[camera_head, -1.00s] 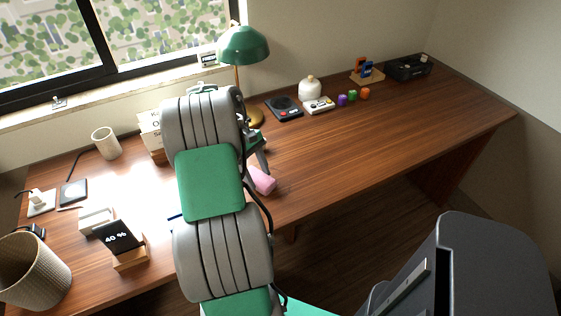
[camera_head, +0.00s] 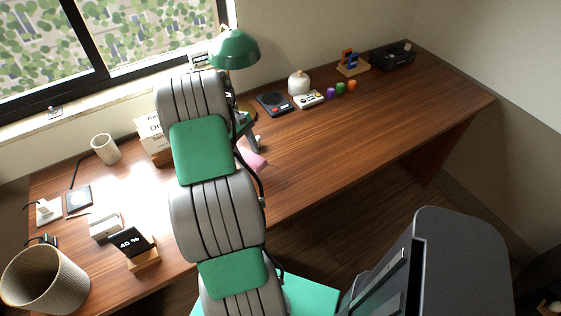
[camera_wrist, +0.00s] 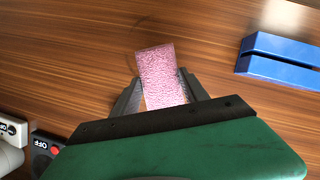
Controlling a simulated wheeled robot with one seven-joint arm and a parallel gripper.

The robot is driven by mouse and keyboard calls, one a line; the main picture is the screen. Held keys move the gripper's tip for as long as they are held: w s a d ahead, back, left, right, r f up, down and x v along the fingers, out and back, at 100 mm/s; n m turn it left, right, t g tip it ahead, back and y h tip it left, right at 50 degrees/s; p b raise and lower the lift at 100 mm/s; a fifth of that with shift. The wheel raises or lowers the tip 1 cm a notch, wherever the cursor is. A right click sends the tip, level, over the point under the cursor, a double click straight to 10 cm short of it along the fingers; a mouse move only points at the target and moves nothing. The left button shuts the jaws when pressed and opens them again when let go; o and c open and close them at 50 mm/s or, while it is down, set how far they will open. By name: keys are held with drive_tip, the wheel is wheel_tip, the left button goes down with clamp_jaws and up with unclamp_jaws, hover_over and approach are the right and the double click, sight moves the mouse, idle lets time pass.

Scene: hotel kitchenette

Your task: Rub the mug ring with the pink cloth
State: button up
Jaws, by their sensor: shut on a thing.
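The pink cloth (camera_wrist: 161,75) is a textured block-like pad held between the two dark fingers of my gripper (camera_wrist: 162,92). In the head view the cloth (camera_head: 252,160) shows just right of my arm, low over the wooden desk. My gripper (camera_head: 248,138) is partly hidden there by my own arm. In the wrist view the cloth's far end is over or on the wood; I cannot tell whether it touches. A faint curved mark (camera_wrist: 120,45) shows beside that end, too weak to tell surely as the mug ring.
A blue slotted block (camera_wrist: 280,62) lies right in the wrist view. A green lamp (camera_head: 235,48), a black device (camera_head: 274,103) and a white device (camera_head: 308,98) stand behind the cloth. A cup (camera_head: 106,149) stands left. The desk's right half (camera_head: 390,120) is largely clear.

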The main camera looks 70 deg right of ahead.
sight(253, 159)
drive_tip(key=shift+r+p, duration=1.7)
drive_tip(key=shift+r, duration=0.05)
